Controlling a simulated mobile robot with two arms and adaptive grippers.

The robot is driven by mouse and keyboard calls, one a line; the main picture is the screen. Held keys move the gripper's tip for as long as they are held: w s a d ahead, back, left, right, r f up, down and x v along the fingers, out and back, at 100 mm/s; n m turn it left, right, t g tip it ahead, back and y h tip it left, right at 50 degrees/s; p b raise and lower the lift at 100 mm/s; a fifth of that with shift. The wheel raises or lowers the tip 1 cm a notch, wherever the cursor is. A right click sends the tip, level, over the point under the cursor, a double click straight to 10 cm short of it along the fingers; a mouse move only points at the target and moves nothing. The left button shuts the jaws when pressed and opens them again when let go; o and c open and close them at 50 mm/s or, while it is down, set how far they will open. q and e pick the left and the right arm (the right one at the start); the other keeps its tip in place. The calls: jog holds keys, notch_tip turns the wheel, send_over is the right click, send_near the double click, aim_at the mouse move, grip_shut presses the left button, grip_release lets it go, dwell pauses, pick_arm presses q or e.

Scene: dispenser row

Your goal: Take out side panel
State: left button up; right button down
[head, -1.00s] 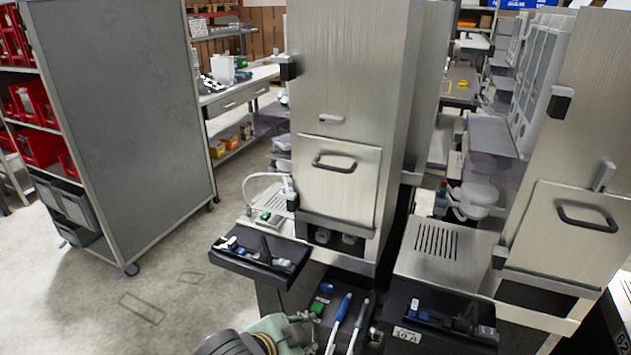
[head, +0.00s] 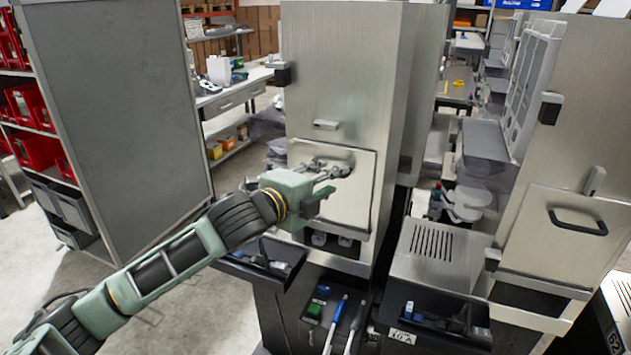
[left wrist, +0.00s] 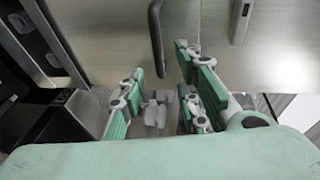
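The side panel (head: 350,208) is a metal plate low on the front of the left tall steel cabinet, and it sits flat in place. Its dark handle (left wrist: 156,42) shows in the left wrist view between my two spread fingers, a little ahead of them; in the head view the gripper mostly covers it. My left gripper (head: 328,172) is in front of the panel at handle height, and in the left wrist view (left wrist: 160,68) its green fingers are apart with nothing held. I cannot tell whether a finger touches the handle. My right gripper is out of view.
A second steel cabinet with a similar handled panel (head: 545,250) stands at the right. Black trays (head: 270,283) with small tools jut out below the cabinets. A grey wheeled rack (head: 115,110) stands at the left. Open floor lies between the rack and the cabinets.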

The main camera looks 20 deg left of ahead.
pick_arm(q)
jog(key=x, duration=0.3)
jog(key=shift+p, duration=0.3)
jog(key=shift+c, duration=0.2)
grip_shut()
jog(key=shift+r, duration=0.15)
jog(key=shift+r+p, duration=0.1)
jog(key=shift+p, duration=0.2)
